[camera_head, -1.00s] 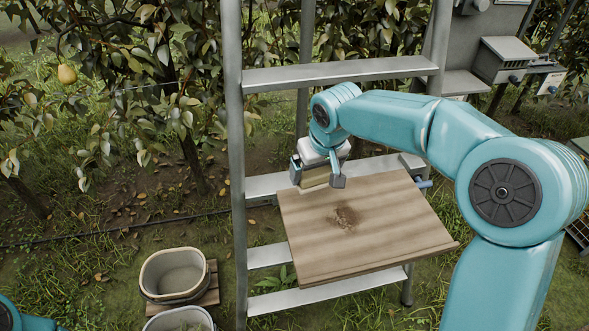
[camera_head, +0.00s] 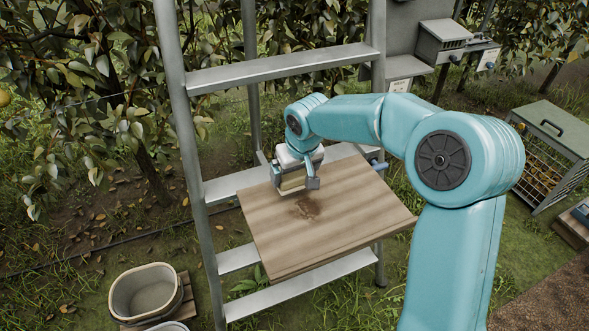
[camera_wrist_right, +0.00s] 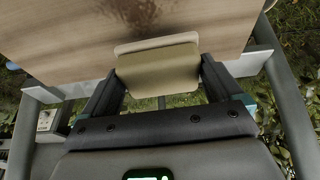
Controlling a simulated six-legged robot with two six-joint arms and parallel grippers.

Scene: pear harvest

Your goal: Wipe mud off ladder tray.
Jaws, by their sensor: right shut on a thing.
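The wooden ladder tray (camera_head: 345,225) is a pale brown, grained board on the metal ladder (camera_head: 185,120). A dark brown mud patch (camera_head: 305,208) lies toward its upper middle; it also shows at the top of the right wrist view (camera_wrist_right: 138,10). My right gripper (camera_head: 294,181) is shut on a tan sponge-like pad (camera_wrist_right: 158,66), at the tray's far edge just behind the mud. The pad is apart from the patch; I cannot tell whether it touches the board. My left gripper is not in view.
A beige bucket (camera_head: 147,292) stands at lower left on a wooden pallet. A green-topped wire crate (camera_head: 548,130) stands at right. Grey boxes (camera_head: 445,42) sit behind the ladder. Leafy trees fill the back left. My right arm covers space right of the tray.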

